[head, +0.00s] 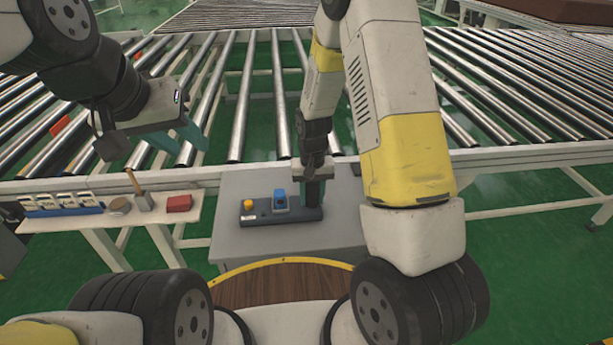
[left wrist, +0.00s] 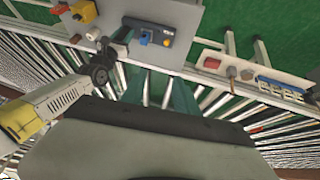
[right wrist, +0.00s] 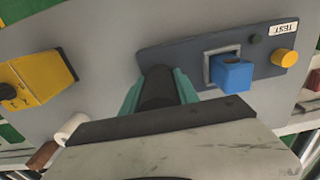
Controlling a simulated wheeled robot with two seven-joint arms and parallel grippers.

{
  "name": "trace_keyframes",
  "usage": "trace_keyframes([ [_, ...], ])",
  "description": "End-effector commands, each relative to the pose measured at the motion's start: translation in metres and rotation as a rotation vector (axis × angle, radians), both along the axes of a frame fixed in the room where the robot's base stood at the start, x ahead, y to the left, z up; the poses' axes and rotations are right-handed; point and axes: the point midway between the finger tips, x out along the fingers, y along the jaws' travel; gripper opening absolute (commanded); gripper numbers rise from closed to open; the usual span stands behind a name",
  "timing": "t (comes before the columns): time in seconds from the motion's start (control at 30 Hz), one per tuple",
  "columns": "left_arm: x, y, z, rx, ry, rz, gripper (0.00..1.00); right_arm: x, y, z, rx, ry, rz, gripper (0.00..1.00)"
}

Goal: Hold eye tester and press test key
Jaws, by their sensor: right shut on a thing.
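The eye tester (head: 262,219) is a dark grey panel on the grey table, also seen in the left wrist view (left wrist: 155,29). It carries a blue block (head: 280,200) and, at its left end in the head view, a yellow test key (head: 248,204). The right wrist view shows the key (right wrist: 284,57) beside a TEST label. My right gripper (right wrist: 160,90) is shut on the tester's black upright handle (right wrist: 157,88), at the end away from the key. My left gripper (head: 175,145) is open and empty, above the rollers, up and left of the tester.
A side shelf (head: 100,218) at left holds a row of blue-and-white items, a round piece, a brush-like tool and a red box (head: 179,203). A yellow box (right wrist: 38,80) lies on the table near my right gripper. Roller conveyors (head: 240,100) run behind.

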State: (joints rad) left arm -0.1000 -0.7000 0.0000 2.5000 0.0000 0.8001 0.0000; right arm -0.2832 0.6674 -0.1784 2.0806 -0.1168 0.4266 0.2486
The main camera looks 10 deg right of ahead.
Motion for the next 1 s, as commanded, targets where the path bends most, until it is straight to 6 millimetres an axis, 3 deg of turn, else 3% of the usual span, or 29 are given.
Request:
trace_keyframes([
  [0.13,0.0,0.0,0.0,0.0,0.0,0.0,0.36,0.0006,0.0003,0.0006,0.001,-0.002,0.0,0.0],
  [0.33,0.0,0.0,0.0,0.0,0.0,0.0,0.0,0.0002,0.0002,0.0003,0.0,-0.001,0.0,0.0],
  [1.0,0.0,0.0,0.0,0.0,0.0,0.0,0.0,0.0006,0.0003,0.0007,0.0,-0.002,0.0,0.0],
])
